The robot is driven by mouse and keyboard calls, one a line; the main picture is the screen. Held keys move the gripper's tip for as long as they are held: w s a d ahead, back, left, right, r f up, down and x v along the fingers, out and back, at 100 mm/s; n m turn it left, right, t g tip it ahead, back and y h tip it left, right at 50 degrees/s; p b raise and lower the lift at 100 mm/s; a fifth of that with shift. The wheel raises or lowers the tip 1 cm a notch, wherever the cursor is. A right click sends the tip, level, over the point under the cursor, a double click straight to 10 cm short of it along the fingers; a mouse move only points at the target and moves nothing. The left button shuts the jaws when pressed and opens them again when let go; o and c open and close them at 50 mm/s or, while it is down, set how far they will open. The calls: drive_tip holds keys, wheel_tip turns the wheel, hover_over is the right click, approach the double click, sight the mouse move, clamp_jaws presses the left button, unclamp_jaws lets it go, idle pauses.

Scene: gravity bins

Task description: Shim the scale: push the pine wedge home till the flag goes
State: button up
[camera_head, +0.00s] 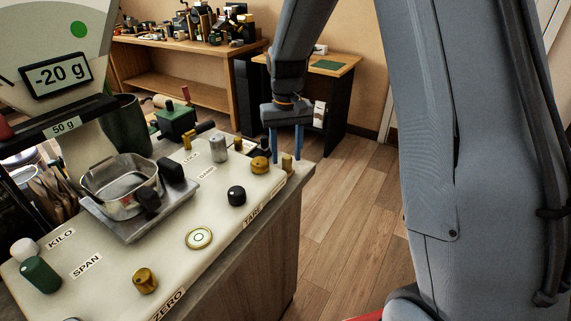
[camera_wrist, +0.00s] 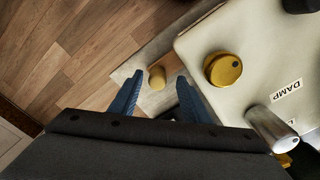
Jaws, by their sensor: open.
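The scale (camera_head: 165,275) is a cream housing on the bench, with its display (camera_head: 58,75) reading "-20 g" and a green round mark (camera_head: 79,29) above it. My gripper (camera_head: 286,160) points down at the housing's far right corner, open. I cannot identify a flag.
A brass knob (camera_wrist: 223,69) and a silver cylinder (camera_wrist: 270,127) stand close by on the housing. A black knob (camera_head: 237,195), a round bubble level (camera_head: 199,238) and a metal pan (camera_head: 120,184) are also on top. Open floor (camera_head: 345,215) lies beyond the bench edge.

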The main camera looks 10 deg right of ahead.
sight(286, 158)
drive_tip(key=shift+r+b, duration=0.3)
drive_tip(key=shift+r, duration=1.4)
drive_tip(key=shift+s, duration=0.1)
drive_tip(key=s+d+f, duration=0.1)
drive_tip(key=s, duration=1)
drive_tip(key=s+d+f+t, duration=0.1)
drive_tip(key=s+f, duration=0.1)
drive_tip(key=s, duration=0.9)
drive_tip(key=shift+d+f, duration=0.3)
drive_tip(key=shift+d, duration=0.05)
